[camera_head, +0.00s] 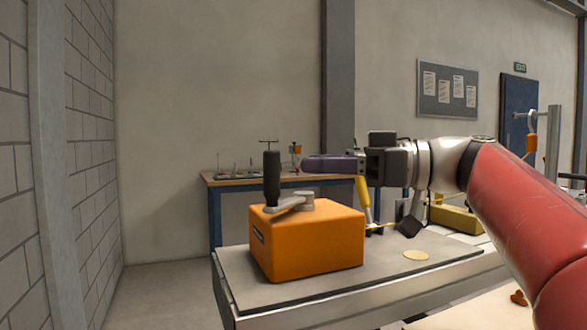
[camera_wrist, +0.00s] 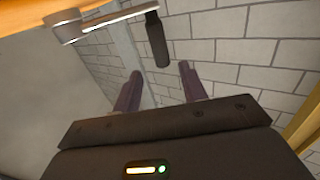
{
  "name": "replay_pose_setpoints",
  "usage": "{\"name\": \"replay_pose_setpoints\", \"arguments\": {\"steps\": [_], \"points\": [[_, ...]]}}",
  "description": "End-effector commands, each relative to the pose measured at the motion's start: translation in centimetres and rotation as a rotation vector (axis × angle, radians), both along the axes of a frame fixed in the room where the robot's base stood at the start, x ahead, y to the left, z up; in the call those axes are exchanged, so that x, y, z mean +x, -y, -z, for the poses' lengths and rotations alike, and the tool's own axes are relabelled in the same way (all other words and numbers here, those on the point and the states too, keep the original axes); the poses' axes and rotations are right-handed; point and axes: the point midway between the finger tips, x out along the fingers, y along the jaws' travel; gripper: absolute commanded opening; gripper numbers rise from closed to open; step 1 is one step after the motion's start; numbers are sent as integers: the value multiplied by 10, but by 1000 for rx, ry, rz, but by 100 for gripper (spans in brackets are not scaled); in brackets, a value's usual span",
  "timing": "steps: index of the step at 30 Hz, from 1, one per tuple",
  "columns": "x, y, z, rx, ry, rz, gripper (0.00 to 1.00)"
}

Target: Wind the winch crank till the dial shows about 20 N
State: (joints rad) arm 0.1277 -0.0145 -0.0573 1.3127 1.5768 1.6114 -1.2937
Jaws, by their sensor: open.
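The winch is an orange box (camera_head: 310,243) on the grey bench top, with a grey crank arm (camera_head: 285,208) on its upper face. A black upright handle (camera_head: 272,178) stands at the crank arm's left end. My gripper (camera_head: 306,163) has purple fingers pointing left, right of the handle and apart from it. In the wrist view the open fingers (camera_wrist: 159,71) have a gap between them, and the black handle (camera_wrist: 156,42) shows ahead of that gap. The crank arm (camera_wrist: 118,20) runs left from it. I cannot make out a dial reading in either view.
A bench (camera_head: 232,290) carries the winch, a pale flat disc (camera_head: 415,255) and a yellow block (camera_head: 455,218). An orange item (camera_head: 531,143) hangs on a post at right. A table (camera_head: 228,180) with small tools stands behind. A block wall is at left.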

Motion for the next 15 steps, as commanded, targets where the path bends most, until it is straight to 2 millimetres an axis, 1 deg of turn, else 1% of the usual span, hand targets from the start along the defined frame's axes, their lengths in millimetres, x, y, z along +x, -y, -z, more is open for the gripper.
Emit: {"name": "replay_pose_setpoints", "arguments": {"steps": [5,12,15], "points": [[2,-21,-3,5,9,-9,42],[7,-58,-3,4,6,-7,42],[9,-69,-2,4,6,-5,42]]}}
